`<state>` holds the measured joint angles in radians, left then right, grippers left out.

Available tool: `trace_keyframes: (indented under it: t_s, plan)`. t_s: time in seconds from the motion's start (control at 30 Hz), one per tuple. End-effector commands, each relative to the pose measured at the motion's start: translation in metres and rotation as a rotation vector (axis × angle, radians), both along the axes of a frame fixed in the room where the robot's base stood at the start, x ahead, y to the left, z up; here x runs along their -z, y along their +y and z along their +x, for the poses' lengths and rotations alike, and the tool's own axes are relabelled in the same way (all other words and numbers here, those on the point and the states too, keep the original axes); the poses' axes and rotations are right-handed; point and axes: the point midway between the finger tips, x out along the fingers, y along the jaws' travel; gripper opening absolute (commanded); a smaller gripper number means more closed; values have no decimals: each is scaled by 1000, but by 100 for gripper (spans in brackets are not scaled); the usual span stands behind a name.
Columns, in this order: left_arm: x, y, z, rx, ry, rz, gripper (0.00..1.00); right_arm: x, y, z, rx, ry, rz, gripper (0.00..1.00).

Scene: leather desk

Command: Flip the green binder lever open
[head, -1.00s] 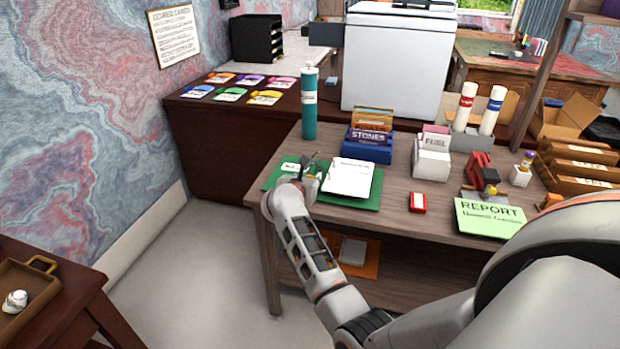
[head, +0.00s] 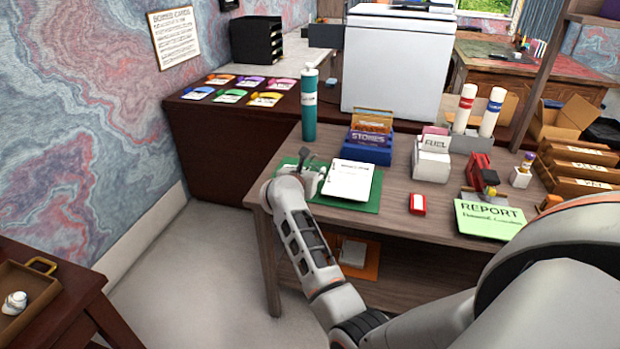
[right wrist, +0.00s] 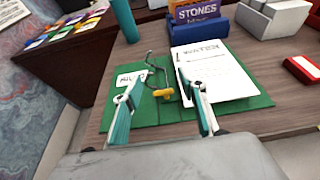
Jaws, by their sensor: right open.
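The green binder (head: 368,207) lies open and flat near the left front of the wooden desk; it also shows in the right wrist view (right wrist: 232,107). White paper (right wrist: 213,72) covers much of its right side, and a small white label (right wrist: 131,78) is on its left side. The bent metal lever (right wrist: 151,59) and a small yellow piece (right wrist: 163,93) show near its middle. My right gripper (right wrist: 160,73) is open, its teal-padded fingers on either side of the yellow piece and lever. I cannot tell whether they touch. In the head view my right gripper (head: 307,163) hides part of the binder.
A teal bottle (head: 309,108) and a blue "STONES" box (head: 368,152) stand behind the binder. A red box (head: 417,204) and a green "REPORT" sheet (head: 490,219) lie to the right. A white "FUEL" box (head: 432,163) stands farther back.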

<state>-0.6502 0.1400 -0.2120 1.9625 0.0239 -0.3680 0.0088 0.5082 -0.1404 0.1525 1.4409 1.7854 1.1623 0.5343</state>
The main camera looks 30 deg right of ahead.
Motion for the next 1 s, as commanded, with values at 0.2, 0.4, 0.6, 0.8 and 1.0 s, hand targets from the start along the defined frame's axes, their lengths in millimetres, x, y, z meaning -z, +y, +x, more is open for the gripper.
trace_keyframes:
  t_s: [0.2, 0.4, 0.6, 0.8, 1.0]
  plan:
    - [0, 0, 0, 0, -1, 0, 40, -43, 0, 1, 1, -5, 2, 42]
    - [0, 0, 1, 0, -1, -1, 40, -67, 0, 1, -1, -2, 0, 42]
    - [0, 0, 1, 0, -1, -1, 40, -73, 0, 0, 0, 0, 0, 42]
    - [0, 0, 1, 0, -1, -1, 40, -73, 0, 0, 0, 1, -1, 42]
    - [0, 0, 1, 0, -2, -1, 40, -73, 0, 0, 0, 0, -1, 42]
